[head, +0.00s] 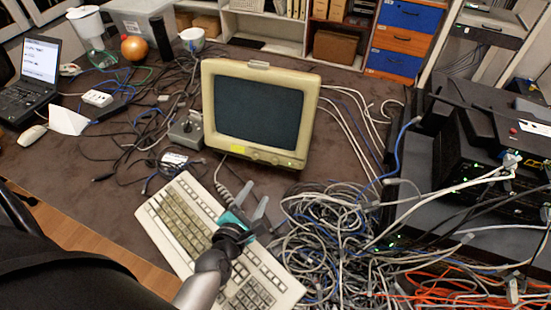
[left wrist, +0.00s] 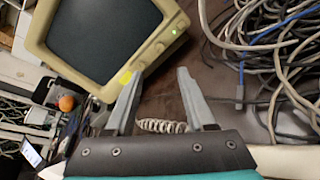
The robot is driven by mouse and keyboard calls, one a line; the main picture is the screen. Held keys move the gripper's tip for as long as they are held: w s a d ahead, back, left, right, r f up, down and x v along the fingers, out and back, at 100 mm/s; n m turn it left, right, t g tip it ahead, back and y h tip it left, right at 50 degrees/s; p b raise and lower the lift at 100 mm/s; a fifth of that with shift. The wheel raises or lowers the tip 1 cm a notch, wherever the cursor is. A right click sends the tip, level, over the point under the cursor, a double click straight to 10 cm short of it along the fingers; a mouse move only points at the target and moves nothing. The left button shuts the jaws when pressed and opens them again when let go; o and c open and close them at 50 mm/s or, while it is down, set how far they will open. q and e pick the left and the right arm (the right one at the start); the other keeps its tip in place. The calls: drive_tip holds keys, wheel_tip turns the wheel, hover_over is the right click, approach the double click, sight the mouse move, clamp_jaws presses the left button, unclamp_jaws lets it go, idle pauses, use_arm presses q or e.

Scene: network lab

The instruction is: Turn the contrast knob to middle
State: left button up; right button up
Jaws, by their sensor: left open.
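A beige CRT monitor (head: 207,112) with a dark screen stands in the middle of the table. Small round knobs (head: 258,156) sit along its lower bezel, near a green light and a yellow sticker. Which one is the contrast knob, and its setting, I cannot tell. My left gripper (head: 243,197) is open and empty above the keyboard, in front of and below the monitor, apart from the knobs. In the left wrist view the open fingers (left wrist: 160,73) are below the tilted monitor (left wrist: 40,35) and its knobs (left wrist: 161,47). My right gripper is not in view.
A beige keyboard (head: 175,215) lies below my left gripper. A tangled heap of grey cables (head: 320,225) lies to its right, beside black network equipment (head: 480,150). A joystick (head: 186,130) and more cables are left of the monitor. A laptop (head: 35,75) stands far left.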

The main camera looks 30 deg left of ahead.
sight(274, 163)
use_arm(q)
drive_tip(key=b+x, duration=0.6)
drive_tip(key=x, duration=0.7)
drive_tip(key=shift+w+a+f+b, duration=0.1)
drive_tip(key=shift+w+f+b, duration=0.15)
drive_tip(key=shift+w, duration=0.4)
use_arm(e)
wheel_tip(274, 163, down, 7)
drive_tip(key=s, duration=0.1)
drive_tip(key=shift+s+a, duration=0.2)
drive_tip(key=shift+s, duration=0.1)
use_arm(q)
drive_tip(key=shift+r, duration=0.1)
drive_tip(key=shift+c, duration=0.4)
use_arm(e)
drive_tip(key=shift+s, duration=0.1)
use_arm(q)
clamp_jaws()
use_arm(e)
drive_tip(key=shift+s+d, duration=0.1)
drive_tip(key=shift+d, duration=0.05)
